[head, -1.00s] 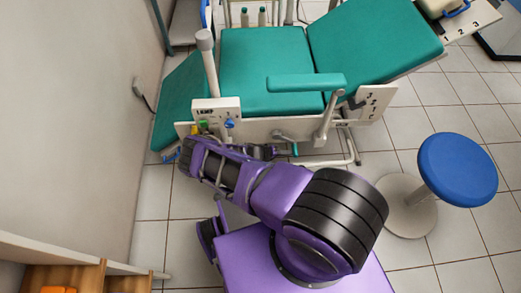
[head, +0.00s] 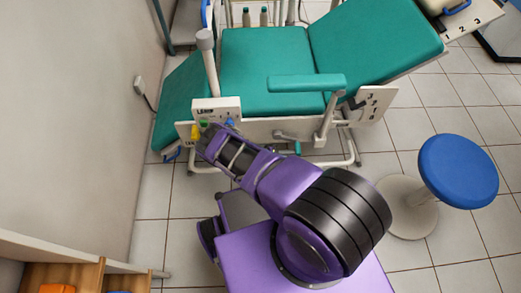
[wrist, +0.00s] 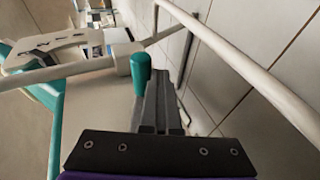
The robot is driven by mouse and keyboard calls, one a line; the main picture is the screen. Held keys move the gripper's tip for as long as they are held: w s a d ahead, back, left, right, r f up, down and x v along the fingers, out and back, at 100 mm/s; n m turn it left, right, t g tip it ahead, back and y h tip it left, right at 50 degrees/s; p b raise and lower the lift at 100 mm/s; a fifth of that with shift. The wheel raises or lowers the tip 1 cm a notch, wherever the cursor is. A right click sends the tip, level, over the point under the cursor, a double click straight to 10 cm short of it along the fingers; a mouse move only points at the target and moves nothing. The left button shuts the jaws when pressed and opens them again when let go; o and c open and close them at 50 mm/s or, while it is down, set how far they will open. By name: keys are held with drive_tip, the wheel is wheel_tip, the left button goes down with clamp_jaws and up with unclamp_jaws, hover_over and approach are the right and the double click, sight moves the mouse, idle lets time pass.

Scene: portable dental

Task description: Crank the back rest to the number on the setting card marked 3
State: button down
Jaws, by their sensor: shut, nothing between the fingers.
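The teal dental chair has its back rest (head: 375,40) tilted up at the right. A white scale plate (head: 372,104) with numbers sits beside the back rest joint; it also shows in the wrist view (wrist: 62,42). The crank's green grip (head: 297,147) hangs below the seat rail. In the wrist view the green grip (wrist: 140,72) stands just left of my gripper (wrist: 160,85). My gripper's fingers are shut with nothing between them; whether they touch the grip I cannot tell. The arm hides the gripper in the head view. A numbered 1, 2, 3 board (head: 470,25) is at top right; its card values are unreadable.
A lamp panel (head: 216,107) with coloured knobs is close to my wrist. A white armrest post (head: 328,122) and base tubing (wrist: 235,60) are near the crank. A blue stool (head: 457,170) stands to the right. A wall is at left.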

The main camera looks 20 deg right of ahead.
drive_tip(key=shift+d+r, duration=0.35)
drive_tip(key=shift+r, duration=0.05)
idle(0.5)
drive_tip(key=shift+s+d+r+h, duration=0.2)
drive_tip(key=shift+r+h, duration=0.25)
drive_tip(key=shift+h, duration=0.35)
idle(5.8)
